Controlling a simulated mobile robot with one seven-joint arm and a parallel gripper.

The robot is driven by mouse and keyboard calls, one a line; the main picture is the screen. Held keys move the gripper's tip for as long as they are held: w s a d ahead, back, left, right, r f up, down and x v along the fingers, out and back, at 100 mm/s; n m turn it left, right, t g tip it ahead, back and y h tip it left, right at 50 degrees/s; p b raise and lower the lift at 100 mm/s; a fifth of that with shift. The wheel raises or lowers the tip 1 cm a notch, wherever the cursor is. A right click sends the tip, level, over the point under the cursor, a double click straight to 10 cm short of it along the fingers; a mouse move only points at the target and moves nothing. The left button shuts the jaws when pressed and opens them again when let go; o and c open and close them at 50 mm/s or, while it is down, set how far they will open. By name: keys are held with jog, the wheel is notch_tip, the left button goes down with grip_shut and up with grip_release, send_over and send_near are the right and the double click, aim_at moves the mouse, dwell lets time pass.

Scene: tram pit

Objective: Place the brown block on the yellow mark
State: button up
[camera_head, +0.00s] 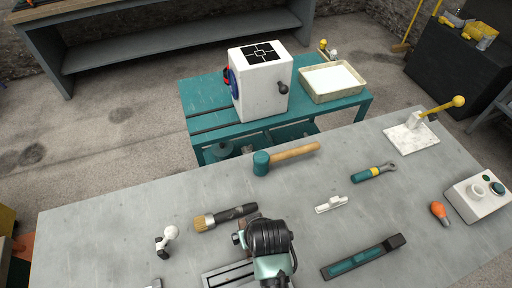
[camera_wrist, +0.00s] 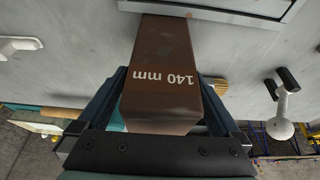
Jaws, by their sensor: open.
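The brown block (camera_wrist: 162,58), marked "140 mm", shows in the wrist view between the two fingers of my gripper (camera_wrist: 163,88). The fingers are open, one on each side of the block. I cannot tell whether either finger touches it, or whether the block rests on the table. In the head view my arm hides the block and my fingertips. No yellow mark can be made out in either view.
A grey metal frame (camera_head: 226,275) lies on the workbench (camera_head: 110,225) by my arm; its edge shows in the wrist view (camera_wrist: 225,12). Around it are a brush (camera_head: 225,217), a white-knobbed piece (camera_head: 167,239), a mallet (camera_head: 285,157) and a dark level (camera_head: 362,257).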

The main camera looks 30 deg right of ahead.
jog(key=v, duration=1.1)
